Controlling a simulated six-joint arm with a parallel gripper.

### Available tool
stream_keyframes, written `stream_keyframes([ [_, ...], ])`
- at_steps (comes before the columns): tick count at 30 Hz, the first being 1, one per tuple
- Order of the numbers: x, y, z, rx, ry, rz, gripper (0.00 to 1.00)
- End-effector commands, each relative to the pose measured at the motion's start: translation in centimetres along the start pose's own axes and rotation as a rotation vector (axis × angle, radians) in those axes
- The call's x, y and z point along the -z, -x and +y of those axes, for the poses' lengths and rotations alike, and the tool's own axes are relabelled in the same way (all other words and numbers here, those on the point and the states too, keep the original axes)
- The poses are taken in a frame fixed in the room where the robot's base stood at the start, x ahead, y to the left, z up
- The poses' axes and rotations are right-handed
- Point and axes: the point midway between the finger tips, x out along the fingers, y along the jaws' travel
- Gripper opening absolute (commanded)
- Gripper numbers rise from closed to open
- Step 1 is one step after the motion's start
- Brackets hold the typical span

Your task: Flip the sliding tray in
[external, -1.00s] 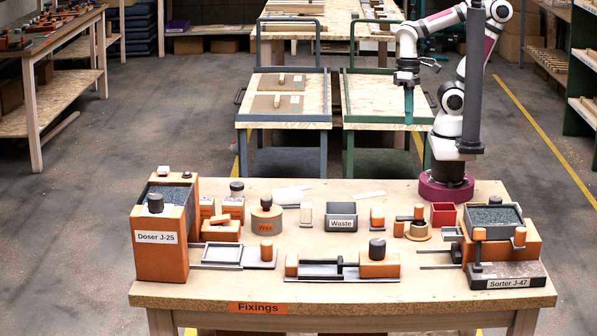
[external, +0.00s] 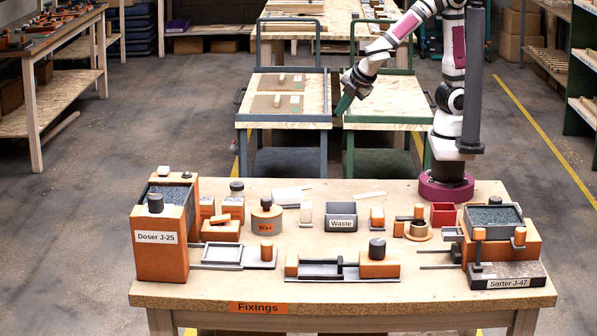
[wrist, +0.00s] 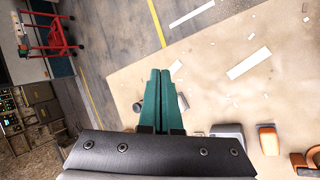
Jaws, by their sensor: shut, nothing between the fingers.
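A flat grey tray (external: 222,256) with an open frame lies on the table beside Doser J-25 (external: 161,262), with an orange knob (external: 266,250) at its right end. I cannot tell for sure that this is the sliding tray. To its right is a long grey slide (external: 308,271) with an orange block and dark knob (external: 377,250). My gripper (external: 343,105) is high, over the table's far side, well apart from these things. Its green fingers (wrist: 160,80) are together with nothing between them in the wrist view. The tray is not clear in the wrist view.
Sorter J-47 (external: 508,281) stands at the right with thin rails pointing left. A grey Waste box (external: 341,224), a red box (external: 443,214) and a round Wax pot (external: 266,224) stand mid-table. Two carts (external: 284,124) stand behind. The table's front strip is clear.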

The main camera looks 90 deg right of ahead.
Motion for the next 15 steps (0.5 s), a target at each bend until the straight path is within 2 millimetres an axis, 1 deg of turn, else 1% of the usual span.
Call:
stream_keyframes([
  [1,4.2,-0.3,1.0,-0.099,0.255,0.056,0.00],
  [2,6.8,-0.2,1.4,-0.164,0.411,0.092,0.00],
  [3,10.4,0.0,1.4,-0.246,0.612,0.139,0.00],
  [4,13.1,0.3,1.1,-0.306,0.758,0.173,0.00],
  [5,15.6,0.7,0.4,-0.362,0.899,0.205,0.00],
  [6,18.9,1.2,-0.9,-0.437,1.083,0.248,0.00],
  [8,23.2,2.0,-3.6,-0.542,1.340,0.306,0.00],
  [9,25.6,2.6,-5.6,-0.606,1.495,0.341,0.00],
  [11,28.5,3.2,-8.8,-0.693,1.700,0.387,0.00],
  [12,29.9,3.6,-10.8,-0.744,1.818,0.411,0.00],
  [15,32.1,4.2,-14.7,-0.841,2.035,0.457,0.00],
])
